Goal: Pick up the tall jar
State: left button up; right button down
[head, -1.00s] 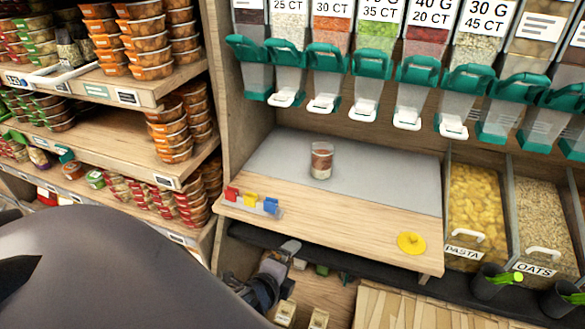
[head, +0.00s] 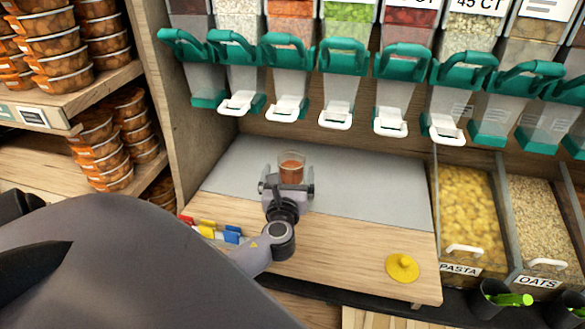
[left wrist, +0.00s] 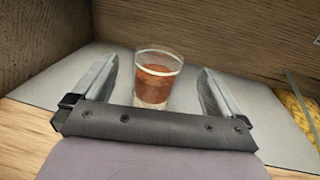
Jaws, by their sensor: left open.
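The tall jar (head: 291,166) is a clear, open-topped jar with reddish-brown contents. It stands upright on the grey mat (head: 350,200) on the wooden counter. My left gripper (head: 287,186) is open just in front of it, and its body hides the lower part of the jar in the head view. In the left wrist view the jar (left wrist: 156,78) stands between the two spread fingers, a little nearer the left one, with gaps on both sides. My right gripper is not in view.
Dispensers with teal handles and white spouts (head: 335,115) hang above the counter. A yellow lid (head: 402,267) lies at the right front. Red, yellow and blue clips (head: 208,229) sit at the left front. Pasta (head: 465,205) and oats bins (head: 540,225) stand to the right.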

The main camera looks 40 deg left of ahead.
aim_at(290, 167)
pick_arm(q)
jog(key=shift+x, duration=1.05)
jog(key=x, duration=0.3)
jog(key=shift+w+a+f+b, duration=0.3)
jog(key=shift+b, duration=0.05)
jog(key=shift+w+a, duration=0.4)
jog(key=shift+w, duration=0.2)
jog(key=c, duration=1.5)
jog(key=shift+r, duration=0.1)
jog(key=c, duration=0.4)
jog(key=shift+o, duration=0.2)
